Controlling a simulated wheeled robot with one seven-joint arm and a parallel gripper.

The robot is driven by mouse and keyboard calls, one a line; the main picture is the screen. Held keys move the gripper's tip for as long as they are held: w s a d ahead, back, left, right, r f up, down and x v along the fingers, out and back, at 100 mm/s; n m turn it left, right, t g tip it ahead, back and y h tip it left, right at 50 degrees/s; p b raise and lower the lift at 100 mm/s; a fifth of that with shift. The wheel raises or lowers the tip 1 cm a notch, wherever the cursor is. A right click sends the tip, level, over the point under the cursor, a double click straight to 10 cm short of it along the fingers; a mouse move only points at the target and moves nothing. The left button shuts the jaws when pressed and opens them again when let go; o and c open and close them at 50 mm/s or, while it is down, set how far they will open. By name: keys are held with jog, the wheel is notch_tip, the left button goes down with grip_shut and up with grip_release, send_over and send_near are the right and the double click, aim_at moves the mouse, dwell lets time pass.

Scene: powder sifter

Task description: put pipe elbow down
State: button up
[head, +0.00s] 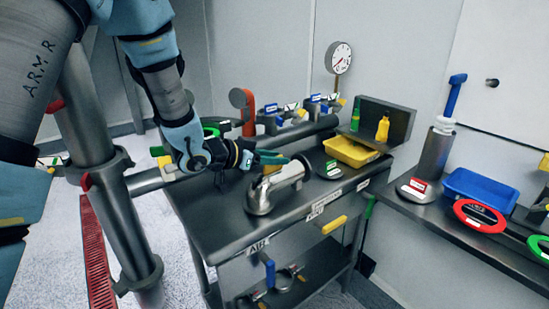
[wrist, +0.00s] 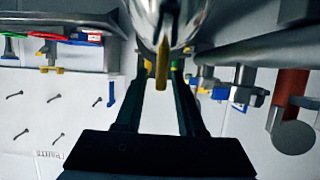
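The pipe elbow (head: 262,195) is a shiny silver bent pipe with a flanged end. It rests on the dark workbench top (head: 215,228) in the head view, and its other end points up to the right. In the wrist view its silver body (wrist: 165,22) fills the top middle, with a yellow tab (wrist: 162,65) hanging between my fingers. My gripper (head: 275,158) is at the elbow's upper back side. In the wrist view its two dark fingers (wrist: 164,75) stand apart on either side of the tab, with gaps visible. The fingertips are partly hidden by the elbow.
A yellow tray (head: 350,152) and a grey-and-green round item (head: 329,169) lie to the right on the bench. Valved pipes (head: 290,118) run behind. A second bench holds a blue tray (head: 480,187) and a red ring (head: 480,216). The bench's front left is clear.

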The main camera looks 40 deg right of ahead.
jog(key=shift+r, duration=0.25)
jog(key=b+v, duration=0.1)
jog(key=v, duration=1.1)
jog(key=shift+r, duration=0.35)
jog(key=shift+s, duration=0.15)
